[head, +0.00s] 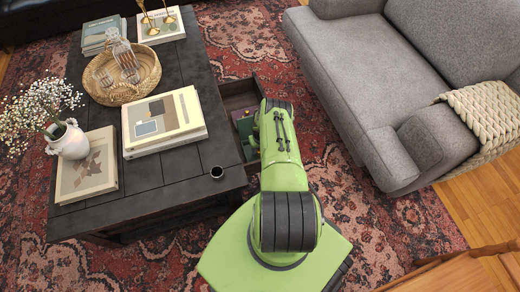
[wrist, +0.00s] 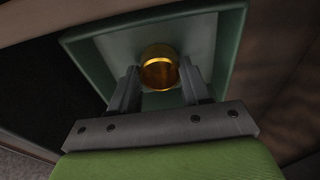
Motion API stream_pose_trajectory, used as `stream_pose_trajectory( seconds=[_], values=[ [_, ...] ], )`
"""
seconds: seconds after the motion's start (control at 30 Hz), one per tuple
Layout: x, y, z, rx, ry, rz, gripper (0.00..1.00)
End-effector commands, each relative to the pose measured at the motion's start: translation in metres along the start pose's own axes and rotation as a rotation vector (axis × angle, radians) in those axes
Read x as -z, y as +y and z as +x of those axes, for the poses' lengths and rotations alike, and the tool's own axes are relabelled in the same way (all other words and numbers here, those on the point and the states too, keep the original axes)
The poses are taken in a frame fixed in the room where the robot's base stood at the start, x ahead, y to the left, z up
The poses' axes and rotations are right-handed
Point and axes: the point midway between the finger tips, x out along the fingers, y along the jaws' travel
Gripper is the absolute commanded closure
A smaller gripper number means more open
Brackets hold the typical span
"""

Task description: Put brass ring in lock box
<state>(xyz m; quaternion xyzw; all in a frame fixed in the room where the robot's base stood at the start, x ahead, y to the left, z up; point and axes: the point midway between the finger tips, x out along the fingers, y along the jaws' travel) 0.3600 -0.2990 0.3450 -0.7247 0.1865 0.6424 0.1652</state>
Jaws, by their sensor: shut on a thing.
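The brass ring (wrist: 160,54) is a shiny gold band between my gripper's fingertips (wrist: 160,82) in the wrist view. My gripper is shut on it. Behind and around the ring are the pale floor and green walls of an open box, which I take to be the lock box (wrist: 88,48). The ring appears within the box's opening; whether it touches the floor I cannot tell. In the head view a green box edge (head: 245,126) shows in the open drawer, and my arm hides the gripper and the ring.
The open drawer (head: 238,101) sticks out from the dark coffee table (head: 200,73) toward the grey sofa (head: 345,75). Patterned rug lies between table and sofa.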

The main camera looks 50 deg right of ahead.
Motion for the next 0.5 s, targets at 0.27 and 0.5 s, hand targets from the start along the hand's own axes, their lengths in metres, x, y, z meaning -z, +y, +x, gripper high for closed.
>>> stream_pose_trajectory(
  seconds=[0.27, 0.5],
  values=[
    [0.0005, 0.0003, 0.0008, -0.001, 0.001, 0.001, 0.5],
    [0.0003, 0.0001, 0.0005, 0.0, 0.0, 0.001, 0.27]
  ],
)
